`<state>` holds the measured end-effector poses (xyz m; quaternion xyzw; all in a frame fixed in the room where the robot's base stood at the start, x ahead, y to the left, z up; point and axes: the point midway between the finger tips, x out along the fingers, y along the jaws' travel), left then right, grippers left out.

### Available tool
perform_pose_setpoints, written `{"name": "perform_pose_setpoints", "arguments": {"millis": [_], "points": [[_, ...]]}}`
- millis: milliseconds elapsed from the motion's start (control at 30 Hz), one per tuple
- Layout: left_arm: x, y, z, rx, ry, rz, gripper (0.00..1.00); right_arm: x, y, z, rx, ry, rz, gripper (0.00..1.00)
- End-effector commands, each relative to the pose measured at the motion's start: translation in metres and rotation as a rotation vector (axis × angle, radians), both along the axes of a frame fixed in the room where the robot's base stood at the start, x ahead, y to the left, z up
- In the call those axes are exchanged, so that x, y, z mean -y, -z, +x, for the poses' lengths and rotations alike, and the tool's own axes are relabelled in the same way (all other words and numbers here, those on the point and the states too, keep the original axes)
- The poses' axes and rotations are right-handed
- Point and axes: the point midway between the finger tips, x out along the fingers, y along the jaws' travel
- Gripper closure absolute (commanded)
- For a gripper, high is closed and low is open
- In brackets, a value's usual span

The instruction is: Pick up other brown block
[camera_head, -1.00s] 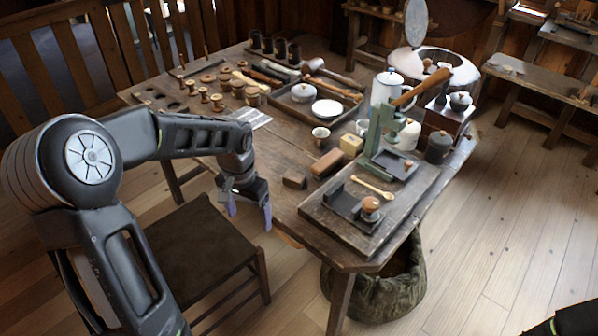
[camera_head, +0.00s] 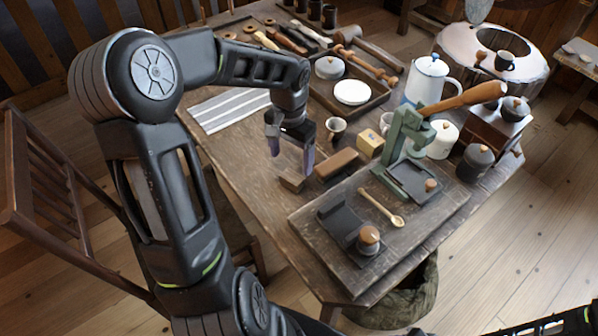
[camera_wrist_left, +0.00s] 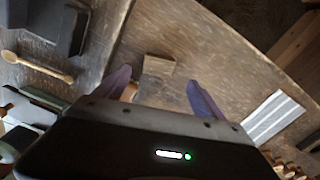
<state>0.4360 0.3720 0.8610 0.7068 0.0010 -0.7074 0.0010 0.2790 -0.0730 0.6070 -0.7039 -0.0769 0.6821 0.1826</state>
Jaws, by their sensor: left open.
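A small brown block (camera_head: 292,182) lies on the wooden table near its front edge. A longer brown block (camera_head: 337,163) lies just to its right. My left gripper (camera_head: 291,160) is open and empty, fingers pointing down, above and slightly behind the small block in the head view. In the left wrist view the small block (camera_wrist_left: 158,66) shows just beyond the gap between the two purple-grey fingertips (camera_wrist_left: 161,82), apart from them. Part of another brownish thing shows beside the left-hand finger there, mostly hidden. My right gripper is not in view.
A yellow block (camera_head: 370,142) and a cup (camera_head: 336,128) stand behind the brown blocks. A board (camera_head: 310,222) with a green press (camera_head: 404,138) and a wooden spoon (camera_head: 380,207) lies to the right. A striped cloth (camera_head: 228,108) lies left.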

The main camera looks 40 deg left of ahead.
Motion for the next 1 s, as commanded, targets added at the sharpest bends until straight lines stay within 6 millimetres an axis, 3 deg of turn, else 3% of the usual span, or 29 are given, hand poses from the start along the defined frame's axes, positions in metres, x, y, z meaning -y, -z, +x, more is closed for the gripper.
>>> {"name": "perform_pose_setpoints", "arguments": {"millis": [200, 467, 800, 1000], "points": [[0.0, 0.002, 0.0, -0.001, 0.0, 0.0, 0.2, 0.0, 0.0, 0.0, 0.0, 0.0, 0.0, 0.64], [0.0, 0.025, 0.0, 0.0, 0.0, -0.001, 0.2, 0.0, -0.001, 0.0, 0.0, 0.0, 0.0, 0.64], [0.001, 0.028, 0.0, 0.0, 0.0, 0.0, 0.2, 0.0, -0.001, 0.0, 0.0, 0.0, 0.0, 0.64], [0.003, 0.052, -0.001, -0.005, 0.001, -0.004, 0.2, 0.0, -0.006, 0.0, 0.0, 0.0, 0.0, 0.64]]}}
